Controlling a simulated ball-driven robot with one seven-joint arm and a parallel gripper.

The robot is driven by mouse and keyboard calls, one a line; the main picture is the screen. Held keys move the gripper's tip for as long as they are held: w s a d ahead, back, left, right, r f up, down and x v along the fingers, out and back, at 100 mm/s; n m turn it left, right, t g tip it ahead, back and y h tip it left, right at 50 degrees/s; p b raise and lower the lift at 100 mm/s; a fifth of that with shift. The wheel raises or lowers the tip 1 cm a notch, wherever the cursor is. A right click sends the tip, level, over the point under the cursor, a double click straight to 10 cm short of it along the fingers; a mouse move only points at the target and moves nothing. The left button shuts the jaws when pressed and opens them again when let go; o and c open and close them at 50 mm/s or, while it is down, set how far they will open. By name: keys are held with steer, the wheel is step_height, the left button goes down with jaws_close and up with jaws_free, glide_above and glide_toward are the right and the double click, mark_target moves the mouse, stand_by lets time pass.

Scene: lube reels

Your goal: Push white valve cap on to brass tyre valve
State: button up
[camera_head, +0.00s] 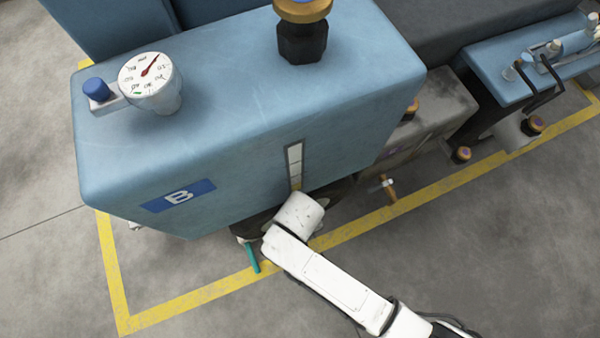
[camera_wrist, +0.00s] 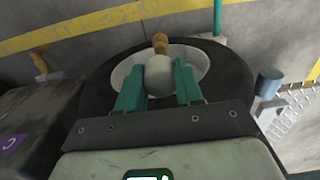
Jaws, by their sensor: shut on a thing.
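In the wrist view my gripper (camera_wrist: 159,84) has its two teal fingers on either side of a round white valve cap (camera_wrist: 159,75) and is shut on it. The brass tyre valve (camera_wrist: 160,43) stands straight beyond the cap, in line with it. The cap hides the valve's near end, so I cannot tell whether the two touch. Behind them are the pale hub and the black tyre (camera_wrist: 98,88). In the head view my white arm reaches to the low side of the blue tank, and the gripper, cap and valve are hidden there.
The blue tank (camera_head: 230,100) with a gauge (camera_head: 148,78) overhangs the wheel. A teal rod (camera_wrist: 217,18) rises near the yellow floor line (camera_wrist: 100,22). A dark box (camera_wrist: 35,120) stands at left and a blue-grey cylinder (camera_wrist: 268,82) with a chain at right.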

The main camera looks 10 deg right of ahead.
steer(key=shift+f+b, duration=1.85)
steer(key=shift+f, duration=1.95)
steer(key=o, duration=1.1)
step_height(320, 180, up, 11)
steer(key=p, duration=0.4)
steer(key=shift+f+p, duration=0.1)
steer(key=shift+p, duration=0.2)
